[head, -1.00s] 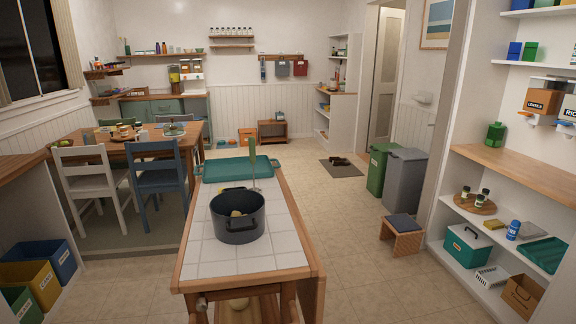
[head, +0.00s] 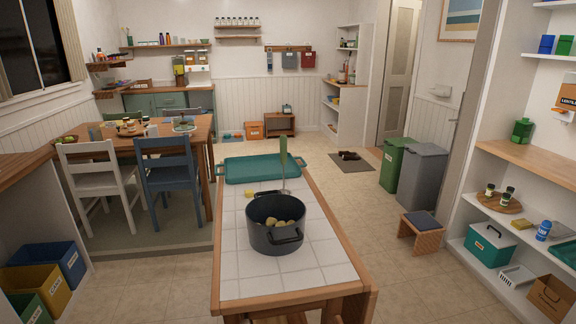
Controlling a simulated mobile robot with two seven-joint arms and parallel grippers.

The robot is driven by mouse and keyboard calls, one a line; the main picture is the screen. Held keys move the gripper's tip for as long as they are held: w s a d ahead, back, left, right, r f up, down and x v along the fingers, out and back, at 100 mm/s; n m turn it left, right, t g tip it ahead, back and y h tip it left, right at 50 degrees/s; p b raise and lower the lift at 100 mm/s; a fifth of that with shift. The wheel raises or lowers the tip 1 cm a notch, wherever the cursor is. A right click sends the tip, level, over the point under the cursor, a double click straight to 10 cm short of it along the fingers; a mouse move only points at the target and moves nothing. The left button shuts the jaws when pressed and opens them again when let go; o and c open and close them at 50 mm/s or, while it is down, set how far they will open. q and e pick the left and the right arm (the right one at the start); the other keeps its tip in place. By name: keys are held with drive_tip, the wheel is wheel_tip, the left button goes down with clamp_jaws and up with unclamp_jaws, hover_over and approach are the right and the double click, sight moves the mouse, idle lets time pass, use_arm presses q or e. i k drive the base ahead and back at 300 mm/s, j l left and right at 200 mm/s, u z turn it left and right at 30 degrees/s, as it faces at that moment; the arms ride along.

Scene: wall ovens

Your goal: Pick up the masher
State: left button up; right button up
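The masher (head: 283,151) has a green handle and a thin metal shaft. It stands upright at the far side of the dark pot (head: 276,240), on the white-tiled island. The pot holds several pale yellow, potato-like pieces (head: 284,225). Neither of my grippers is in view.
A teal tray (head: 240,170) lies at the island's far end, with a small yellow item (head: 249,193) in front of it. Bare tiles (head: 325,270) surround the pot. A wooden stool (head: 420,232) stands right of the island, with open floor between.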

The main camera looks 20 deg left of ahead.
sight(283, 139)
drive_tip(key=j+z, duration=0.2)
drive_tip(key=j, duration=0.7)
drive_tip(key=i+j, duration=0.1)
drive_tip(key=j, duration=0.8)
drive_tip(key=j+z, duration=0.1)
drive_tip(key=j, duration=0.8)
drive_tip(key=i, duration=0.05)
